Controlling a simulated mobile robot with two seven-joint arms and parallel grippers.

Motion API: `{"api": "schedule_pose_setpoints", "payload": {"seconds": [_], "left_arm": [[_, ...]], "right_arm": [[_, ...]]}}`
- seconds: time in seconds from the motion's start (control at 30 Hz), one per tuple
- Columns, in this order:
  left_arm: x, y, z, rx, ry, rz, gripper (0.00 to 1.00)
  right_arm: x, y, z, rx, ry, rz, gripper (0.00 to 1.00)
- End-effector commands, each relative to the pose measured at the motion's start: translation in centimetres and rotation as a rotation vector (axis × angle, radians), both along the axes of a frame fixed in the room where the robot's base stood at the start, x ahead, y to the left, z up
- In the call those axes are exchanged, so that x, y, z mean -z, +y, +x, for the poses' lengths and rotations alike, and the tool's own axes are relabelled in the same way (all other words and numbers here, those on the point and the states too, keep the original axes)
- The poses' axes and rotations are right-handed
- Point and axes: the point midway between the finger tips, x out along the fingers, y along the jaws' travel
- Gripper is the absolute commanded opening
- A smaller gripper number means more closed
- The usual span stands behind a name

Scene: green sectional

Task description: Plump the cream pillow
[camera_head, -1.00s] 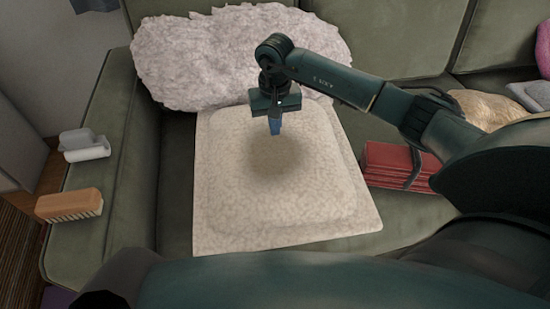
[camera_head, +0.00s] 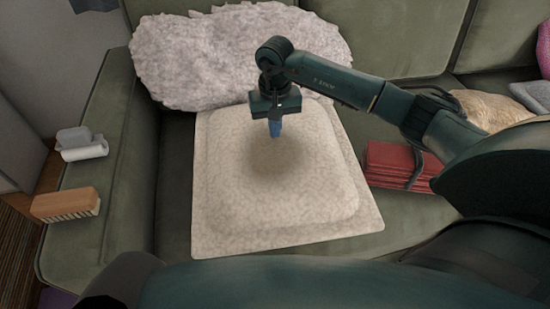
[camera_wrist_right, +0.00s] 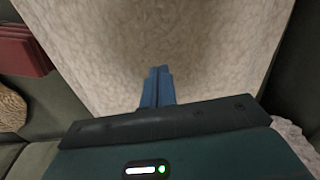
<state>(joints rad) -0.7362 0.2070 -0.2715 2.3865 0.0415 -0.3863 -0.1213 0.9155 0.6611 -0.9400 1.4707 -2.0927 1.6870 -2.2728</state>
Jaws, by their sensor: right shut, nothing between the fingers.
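The cream pillow (camera_head: 300,195) lies flat on the green sofa seat, a square with a raised middle and a flat border. It also fills much of the right wrist view (camera_wrist_right: 215,60). My right gripper (camera_head: 275,132) is shut and empty, pointing down over the upper middle of the pillow. Its blue fingers are together in the right wrist view (camera_wrist_right: 160,72). A dark shadow lies on the pillow below the fingertips; I cannot tell whether they touch it. My left gripper is not in view.
A fluffy whitish bundle (camera_head: 200,60) lies against the backrest behind the pillow. Red strapped books (camera_head: 390,165) lie to the right, with a tan cushion (camera_head: 490,110) beyond. A brush (camera_head: 65,205) and a lint roller (camera_head: 85,152) sit on the left armrest.

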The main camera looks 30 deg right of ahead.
Motion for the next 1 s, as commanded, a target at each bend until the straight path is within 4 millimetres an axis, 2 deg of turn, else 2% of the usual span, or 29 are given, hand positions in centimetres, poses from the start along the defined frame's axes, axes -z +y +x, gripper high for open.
{"api": "schedule_pose_setpoints", "payload": {"seconds": [0.53, 0.8, 1.0], "left_arm": [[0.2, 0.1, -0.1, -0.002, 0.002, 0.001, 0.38], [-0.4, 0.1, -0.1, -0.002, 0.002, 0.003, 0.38], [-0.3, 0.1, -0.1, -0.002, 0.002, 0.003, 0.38]], "right_arm": [[0.3, 0.0, -0.1, 0.0, 0.004, -0.001, 0.0], [-0.8, 0.0, -0.1, 0.0, 0.002, -0.001, 0.0], [-0.9, 0.0, -0.1, 0.0, 0.002, 0.0, 0.0]]}}
